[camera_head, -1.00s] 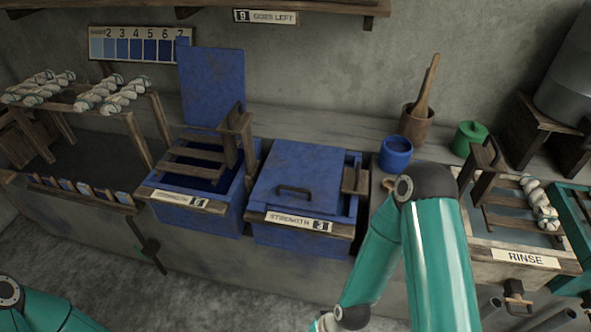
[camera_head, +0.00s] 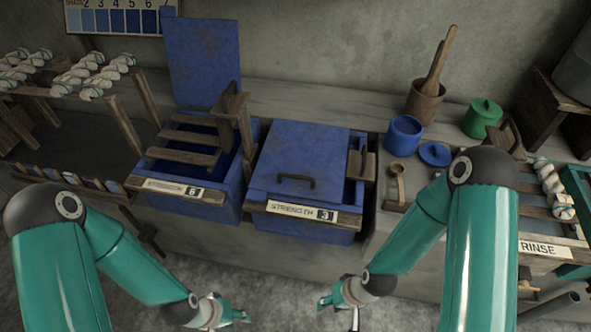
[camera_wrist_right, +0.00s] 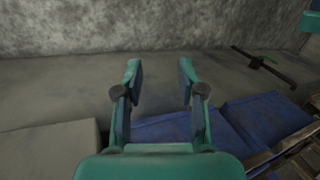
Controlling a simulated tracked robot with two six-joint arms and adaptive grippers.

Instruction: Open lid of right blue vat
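The right blue vat (camera_head: 300,228) stands mid-view in the head view, with a "STRENGTH 3" label on its front. Its flat blue lid (camera_head: 301,150) is down, with a dark bar handle (camera_head: 296,181) near its front edge. My right gripper (camera_head: 325,301) is in front of and below the vat, apart from the handle. In the right wrist view its fingers (camera_wrist_right: 160,85) are spread and empty, with blue vat surfaces beyond. My left gripper (camera_head: 243,317) is low in front, left of the right one; its finger gap is too small to judge.
The left blue vat (camera_head: 190,204) has its lid (camera_head: 204,65) raised and wooden slats across it. A blue pot (camera_head: 404,136), its loose lid (camera_head: 434,154), a ladle (camera_head: 397,187), a mortar (camera_head: 425,103) and a green pot (camera_head: 482,118) stand right. Floor is clear in front.

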